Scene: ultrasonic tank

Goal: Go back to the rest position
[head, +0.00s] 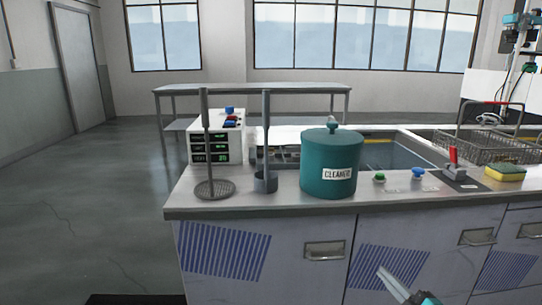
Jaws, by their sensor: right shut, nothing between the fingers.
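My right gripper (393,282) shows at the bottom of the head view, in front of the cabinet doors and below the counter edge. Its fingers are shut with nothing between them, and it touches no object. My left gripper is not in the head view. The counter (270,208) carries a teal lidded pot labelled CLEANER (328,152). To its left stand a ladle-like tool (266,150) and a round perforated skimmer (215,189), both with upright handles.
A white control box (207,147) with green displays stands at the counter's left. Behind the pot is a sunken tank (390,153). Green (379,178) and blue (417,173) knobs, a red-handled lever (454,165), a sponge (505,173) and a wire basket (490,147) are right. Floor at left is clear.

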